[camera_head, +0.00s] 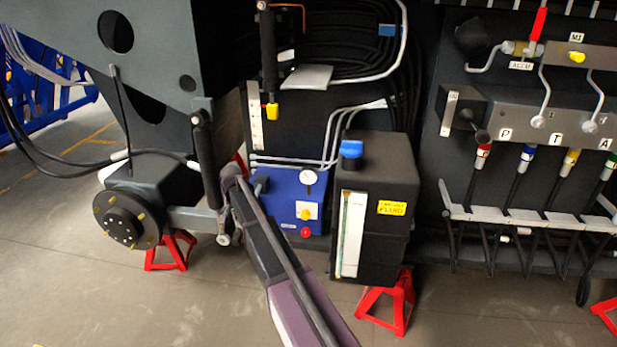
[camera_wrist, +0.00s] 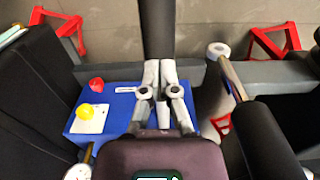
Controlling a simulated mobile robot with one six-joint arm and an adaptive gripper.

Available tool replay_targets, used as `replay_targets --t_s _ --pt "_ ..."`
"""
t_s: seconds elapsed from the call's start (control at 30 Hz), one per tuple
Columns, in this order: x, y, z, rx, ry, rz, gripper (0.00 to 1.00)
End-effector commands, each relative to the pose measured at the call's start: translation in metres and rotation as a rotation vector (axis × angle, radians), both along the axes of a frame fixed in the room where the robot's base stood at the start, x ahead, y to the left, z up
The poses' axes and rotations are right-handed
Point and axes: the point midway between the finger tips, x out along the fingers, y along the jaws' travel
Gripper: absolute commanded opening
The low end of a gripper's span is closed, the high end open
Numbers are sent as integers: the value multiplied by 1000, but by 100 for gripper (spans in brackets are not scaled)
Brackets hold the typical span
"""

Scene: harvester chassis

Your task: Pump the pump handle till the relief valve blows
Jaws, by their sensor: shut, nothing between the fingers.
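The blue pump unit (camera_head: 282,198) carries a round white gauge (camera_head: 309,177), a yellow knob (camera_head: 306,214) and a red button (camera_head: 305,232). The wrist view shows the blue unit (camera_wrist: 123,108), red button (camera_wrist: 96,85) and yellow knob (camera_wrist: 85,111) left of my gripper. My gripper (camera_wrist: 160,66) is shut and empty over the unit's edge. A thick dark bar (camera_wrist: 157,28), possibly the pump handle, lies straight beyond the fingertips; I cannot tell whether they touch it. In the head view my wrist hides the fingers. I cannot pick out the relief valve or read the gauge.
A black cylinder (camera_head: 205,155) with a bright rod stands left of my wrist, and right of my gripper in the wrist view (camera_wrist: 272,140). A black tank (camera_head: 376,260) with a blue cap stands right of the pump unit. Red stands (camera_head: 389,304) rest on the floor.

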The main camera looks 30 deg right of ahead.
Motion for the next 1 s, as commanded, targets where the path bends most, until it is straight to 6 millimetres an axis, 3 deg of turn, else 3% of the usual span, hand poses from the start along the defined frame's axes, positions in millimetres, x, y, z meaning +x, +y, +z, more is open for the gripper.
replay_targets --t_s 0.03,0.7,1.0 --pt "1 0 11 -1 -1 0 0" --pt "-2 1 76 2 3 1 0" --pt "-2 1 94 2 3 1 0"
